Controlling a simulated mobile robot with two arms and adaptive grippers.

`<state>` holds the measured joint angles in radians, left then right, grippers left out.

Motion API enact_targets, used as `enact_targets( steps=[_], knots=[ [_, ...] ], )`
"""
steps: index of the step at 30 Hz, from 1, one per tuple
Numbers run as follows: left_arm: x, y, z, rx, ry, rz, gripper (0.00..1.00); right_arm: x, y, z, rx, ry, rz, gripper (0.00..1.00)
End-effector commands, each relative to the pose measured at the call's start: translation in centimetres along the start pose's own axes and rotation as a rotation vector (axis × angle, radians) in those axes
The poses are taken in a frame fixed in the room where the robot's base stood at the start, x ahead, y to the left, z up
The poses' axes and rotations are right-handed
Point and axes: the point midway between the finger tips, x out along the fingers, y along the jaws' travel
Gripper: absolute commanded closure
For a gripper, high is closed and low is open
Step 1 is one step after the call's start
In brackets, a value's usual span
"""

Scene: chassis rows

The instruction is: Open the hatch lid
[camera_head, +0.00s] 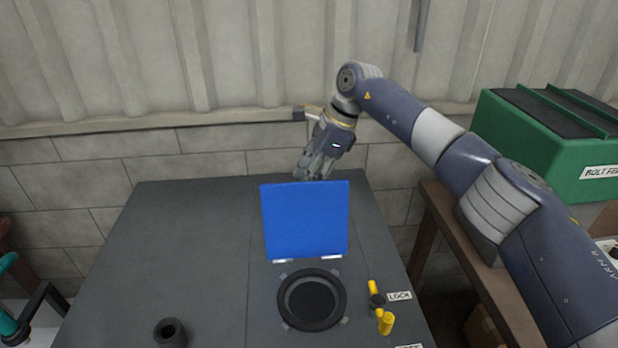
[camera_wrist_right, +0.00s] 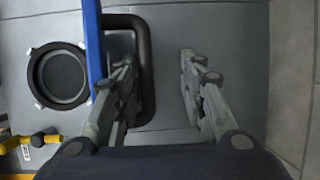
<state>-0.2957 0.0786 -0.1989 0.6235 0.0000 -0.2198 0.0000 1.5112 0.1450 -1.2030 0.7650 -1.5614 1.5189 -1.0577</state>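The blue hatch lid (camera_head: 305,220) stands raised, roughly upright, behind the round dark hatch opening (camera_head: 312,300) on the grey bench top. In the right wrist view the lid (camera_wrist_right: 95,45) shows edge-on, with a dark bar handle (camera_wrist_right: 147,60) on its far side from the opening (camera_wrist_right: 58,77). My right gripper (camera_head: 314,170) is behind the lid's top edge. In the right wrist view its fingers (camera_wrist_right: 158,60) are spread; one overlaps the handle area and the other is clear of it. Contact with the handle cannot be told. My left gripper is out of view.
A yellow-handled latch (camera_head: 376,297) by the LOCK label (camera_head: 399,296) and a yellow knob (camera_head: 386,322) sit right of the opening. A dark cylinder (camera_head: 170,333) stands at the front left. A green bin (camera_head: 545,140) is at the right. The bench's left side is mostly clear.

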Motion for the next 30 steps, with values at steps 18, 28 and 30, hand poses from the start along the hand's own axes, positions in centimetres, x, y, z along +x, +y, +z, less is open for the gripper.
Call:
enact_targets(
  steps=[18, 28, 30],
  knots=[
    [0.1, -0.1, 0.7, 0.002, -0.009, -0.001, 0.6, -4.6, 0.1, -0.4, 0.004, 0.007, -0.007, 0.67],
    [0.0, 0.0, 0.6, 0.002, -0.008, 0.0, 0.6, -11.1, 0.5, 0.0, -0.001, 0.001, -0.009, 0.67],
    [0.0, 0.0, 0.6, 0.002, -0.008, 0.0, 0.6, -11.8, 0.6, 0.1, -0.002, 0.001, -0.009, 0.67]
  ],
)
